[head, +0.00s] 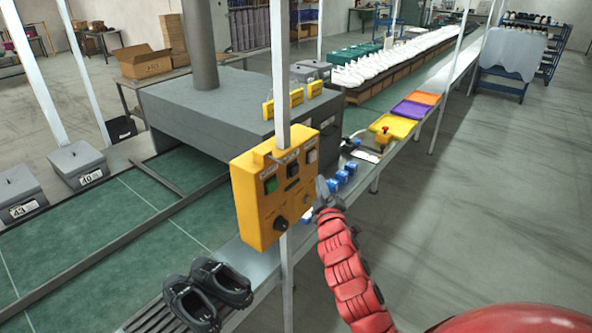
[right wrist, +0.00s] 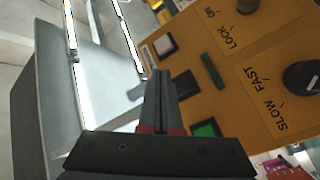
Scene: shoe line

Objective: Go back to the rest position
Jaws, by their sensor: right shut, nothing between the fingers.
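My right gripper (head: 322,187) is at the end of my red right arm, beside the lower right edge of the yellow control box (head: 262,222). In the right wrist view its fingers (right wrist: 160,78) are together and empty, in front of the face of the control box (right wrist: 245,60). That face shows a green button (right wrist: 206,129), a white button (right wrist: 165,44), a black SLOW/FAST knob (right wrist: 302,77) and a LOCK/ON label. Whether the fingertips touch the box is unclear. My left gripper is out of view.
The box hangs on a white post (head: 281,90) by the conveyor. Black shoes (head: 207,290) stand at its near end. Blue blocks (head: 342,178) and colored trays (head: 393,125) line the bench beyond. A grey machine (head: 215,112) covers the belt. The floor at right (head: 480,200) is clear.

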